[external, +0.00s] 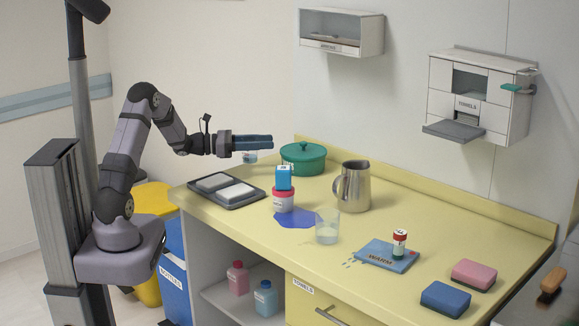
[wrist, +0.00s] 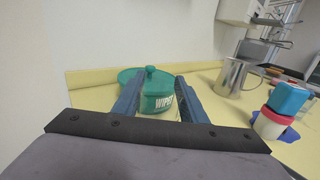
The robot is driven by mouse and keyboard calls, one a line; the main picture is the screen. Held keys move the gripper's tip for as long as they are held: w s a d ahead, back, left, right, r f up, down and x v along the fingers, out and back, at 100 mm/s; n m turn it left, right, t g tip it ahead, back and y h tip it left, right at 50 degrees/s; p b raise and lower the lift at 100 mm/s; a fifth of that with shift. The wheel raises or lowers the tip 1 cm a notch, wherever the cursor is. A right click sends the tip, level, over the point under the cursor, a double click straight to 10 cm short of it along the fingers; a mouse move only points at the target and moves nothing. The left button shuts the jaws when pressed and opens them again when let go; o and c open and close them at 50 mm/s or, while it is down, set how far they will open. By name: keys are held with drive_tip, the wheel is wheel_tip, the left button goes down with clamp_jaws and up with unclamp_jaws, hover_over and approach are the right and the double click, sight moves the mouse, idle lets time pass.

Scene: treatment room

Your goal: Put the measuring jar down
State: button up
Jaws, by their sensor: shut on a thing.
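My gripper (external: 266,142) is level above the back left part of the counter, its fingers pointing right. It is shut on a small clear vessel, which I take as the measuring jar (external: 250,157); its lower part shows below the fingers, seemingly with pale liquid inside. The jar is held above the counter, beside the green lidded pot (external: 303,158). In the wrist view the fingers (wrist: 156,88) frame the green pot marked WIPES (wrist: 160,90), and the clear jar is hard to make out there. A second clear beaker (external: 327,227) with liquid stands on the counter.
On the yellow counter (external: 430,222) are a dark tray (external: 222,202) with white blocks, a red-and-white tub (external: 284,200) bearing a blue box, a blue puddle-shaped mat (external: 294,218), a steel jug (external: 353,186), a WARM pad (external: 378,256) and two sponges. Bare room lies right of the jug.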

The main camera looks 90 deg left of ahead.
sight(257, 152)
drive_tip(key=shift+f, duration=1.6)
drive_tip(key=shift+f, duration=0.2)
drive_tip(key=o, duration=1.1)
drive_tip(key=shift+c, duration=0.2)
drive_tip(key=shift+r, duration=0.15)
drive_tip(key=shift+s, duration=0.1)
drive_tip(key=s, duration=0.4)
drive_tip(key=s+d+b, duration=0.1)
drive_tip(key=s, duration=0.3)
drive_tip(key=s+b, duration=0.1)
drive_tip(key=s, duration=0.2)
drive_tip(key=shift+s+d, duration=0.2)
drive_tip(key=shift+s, duration=0.2)
